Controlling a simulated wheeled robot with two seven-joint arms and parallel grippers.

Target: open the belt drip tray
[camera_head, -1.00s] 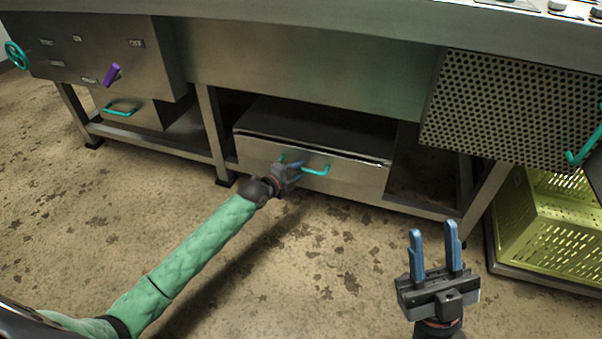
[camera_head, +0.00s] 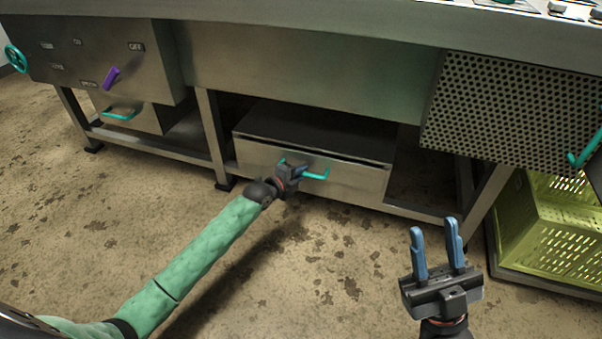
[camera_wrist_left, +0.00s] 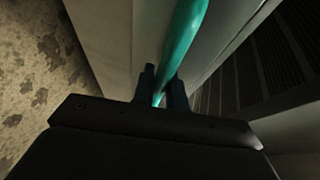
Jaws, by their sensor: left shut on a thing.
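The belt drip tray, as I take it, is the wide steel drawer (camera_head: 345,183) low under the machine, with a teal bar handle (camera_head: 318,176) on its front. Its front sits about flush below a dark top cover. My left gripper (camera_head: 301,171) is at the left part of this handle, shut on it. In the left wrist view, the two dark fingers (camera_wrist_left: 161,88) stand on either side of the teal handle (camera_wrist_left: 183,38). The gripper hides part of the handle. My right gripper (camera_head: 434,226) is open and empty, in front of the machine at the right.
A smaller drawer with a teal handle (camera_head: 120,115) is at the left, below a panel with a purple lever (camera_head: 111,78). A perforated panel (camera_head: 505,110) and a yellow-green crate (camera_head: 550,235) are at the right. A frame leg (camera_head: 212,135) stands left of the drawer. The floor in front is clear.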

